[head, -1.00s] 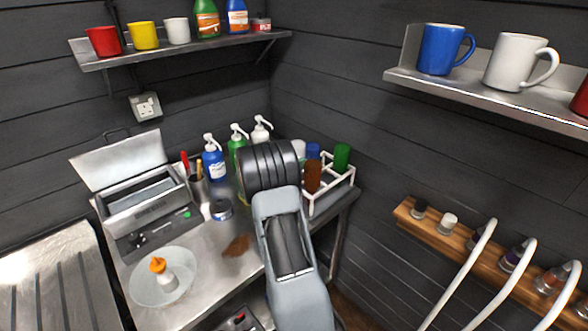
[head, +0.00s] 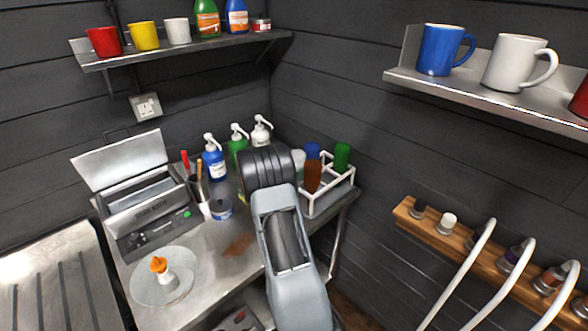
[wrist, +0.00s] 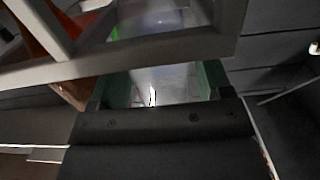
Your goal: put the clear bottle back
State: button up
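The clear bottle shows in the wrist view as a pale see-through body (wrist: 160,88) with bright glints, filling the gap between the green-grey fingers of my gripper (wrist: 163,76), which look shut on it. In the head view my wrist hides the fingers; a pale piece (head: 298,160), likely this bottle, shows just right of the wrist at the rack's left side. The white rack (head: 331,196) holds a brown bottle (head: 313,177), a blue one (head: 312,151) and a green one (head: 342,156). The brown bottle leans. The rack's bars (wrist: 130,49) cross the wrist view close ahead; the bottle's base is hidden.
Pump bottles (head: 214,160) stand left of my wrist, by a tool cup (head: 199,185) and a blue-labelled tub (head: 221,209). A brown stain (head: 238,245) lies on the steel bench. The dark wall is close behind and right of the rack.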

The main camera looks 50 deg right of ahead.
jog(key=shift+r, duration=0.1)
jog(key=shift+a, duration=0.15)
jog(key=w+a+r+n+t+y+b, duration=0.1)
jog(key=w+a+r+n+t+y, duration=0.3)
jog(key=a, duration=0.6)
jog(key=w+a+r+n+t+y+b, duration=0.1)
jog(key=a+r+n+t+y, duration=0.3)
jog(key=a, duration=0.6)
jog(key=w+a+r+n+t+y+b, duration=0.1)
jog(key=w+a+r+n+t+y, duration=0.25)
jog(key=a+t, duration=0.4)
jog(key=s+a+f+n+g+y, duration=0.2)
jog(key=s+a+n+g+y, duration=0.4)
jog(key=s+a, duration=0.6)
jog(key=s+f+n+g, duration=0.1)
jog(key=s+f+g, duration=0.2)
jog(key=s, duration=1)
jog(key=shift+d+f+g, duration=0.2)
jog(key=shift+g, duration=0.25)
